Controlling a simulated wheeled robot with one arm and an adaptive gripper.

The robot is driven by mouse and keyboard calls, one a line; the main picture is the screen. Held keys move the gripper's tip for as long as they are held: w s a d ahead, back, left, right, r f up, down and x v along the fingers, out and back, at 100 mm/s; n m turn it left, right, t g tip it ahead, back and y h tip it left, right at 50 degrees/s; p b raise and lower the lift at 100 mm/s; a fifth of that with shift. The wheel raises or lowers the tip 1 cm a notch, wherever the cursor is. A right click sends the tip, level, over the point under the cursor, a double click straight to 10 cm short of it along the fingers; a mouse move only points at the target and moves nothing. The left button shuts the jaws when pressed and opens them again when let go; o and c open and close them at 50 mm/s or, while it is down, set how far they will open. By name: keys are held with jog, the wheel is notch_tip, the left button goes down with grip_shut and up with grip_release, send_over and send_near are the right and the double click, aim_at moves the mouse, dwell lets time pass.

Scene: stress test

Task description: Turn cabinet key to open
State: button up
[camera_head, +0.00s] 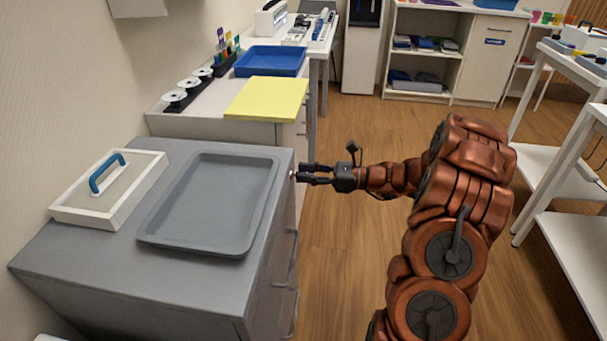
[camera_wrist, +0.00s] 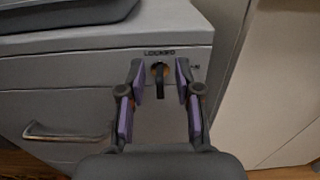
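The grey cabinet (camera_head: 262,290) stands at the left in the head view, and its front fills the left and middle of the wrist view (camera_wrist: 60,85). A dark key (camera_wrist: 160,82) sits in an orange-edged lock below the word "LOCKED", with its handle hanging straight down. My gripper (camera_wrist: 157,68) is open, with one purple-padded finger on each side of the key. Gaps show between the key and both fingers. In the head view my gripper (camera_head: 303,174) is at the cabinet's front near its far top corner, and the key is too small to make out clearly.
A grey tray (camera_head: 214,203) and a white lid with a blue handle (camera_head: 108,190) lie on the cabinet top. A drawer handle (camera_wrist: 66,134) juts out below left of the lock. A bench with a yellow board (camera_head: 267,97) adjoins behind.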

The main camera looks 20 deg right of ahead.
jog(key=shift+w+a, duration=0.25)
jog(key=shift+a, duration=0.2)
grip_shut()
